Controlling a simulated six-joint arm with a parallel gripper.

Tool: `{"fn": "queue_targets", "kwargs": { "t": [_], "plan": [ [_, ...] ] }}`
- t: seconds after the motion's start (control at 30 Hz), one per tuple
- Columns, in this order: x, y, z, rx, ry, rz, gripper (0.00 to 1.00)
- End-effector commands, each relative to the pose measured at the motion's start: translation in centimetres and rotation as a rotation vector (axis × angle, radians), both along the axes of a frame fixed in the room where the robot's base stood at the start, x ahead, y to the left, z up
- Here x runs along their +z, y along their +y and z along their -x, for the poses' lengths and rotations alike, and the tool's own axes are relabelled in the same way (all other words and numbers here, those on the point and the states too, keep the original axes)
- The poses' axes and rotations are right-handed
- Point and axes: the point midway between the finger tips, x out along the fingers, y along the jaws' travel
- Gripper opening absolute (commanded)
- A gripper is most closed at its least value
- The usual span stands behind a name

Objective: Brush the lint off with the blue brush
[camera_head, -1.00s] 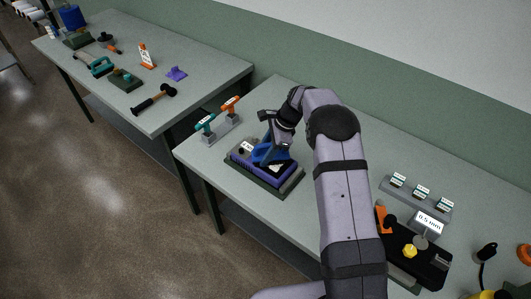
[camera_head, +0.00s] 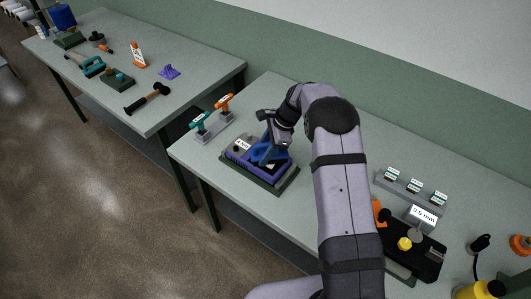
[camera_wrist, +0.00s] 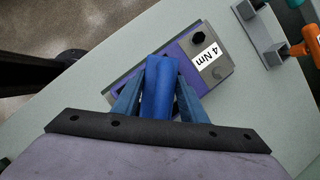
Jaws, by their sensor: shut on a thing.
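My gripper (camera_head: 277,139) is shut on the blue brush (camera_head: 265,153) above a low purple-and-dark block labelled "4 Nm" (camera_head: 265,171) on the near table. In the wrist view the blue brush (camera_wrist: 160,88) lies between the two blue-grey fingers. Its far end is over the purple part of the labelled block (camera_wrist: 206,60). I cannot tell if the bristles touch the surface, since the gripper and brush cover them. I cannot make out any lint.
A grey stand with teal and orange-handled tools (camera_head: 212,124) is behind and left of the block. A dark fixture labelled "0.5 mm" (camera_head: 412,250) is at the right. A second table (camera_head: 200,75) at left holds several tools. The table is bare in front of the stand.

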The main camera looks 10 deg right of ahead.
Motion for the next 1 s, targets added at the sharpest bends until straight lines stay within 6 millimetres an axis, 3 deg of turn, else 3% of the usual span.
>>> {"fn": "queue_targets", "kwargs": {
  "t": [0.23, 0.67, 0.7, 0.8, 1.0],
  "plan": [
    [-0.2, 1.2, -1.1, 0.001, 0.0, 0.0, 0.0],
    [-0.3, 1.3, -1.2, 0.0, 0.002, 0.0, 0.0],
    [-0.3, 1.3, -1.2, 0.0, 0.002, 0.0, 0.34],
    [-0.3, 1.3, -1.1, 0.0, 0.002, 0.0, 0.1],
    [-0.2, 1.5, -1.0, 0.001, 0.003, 0.0, 0.08]
  ]
}}
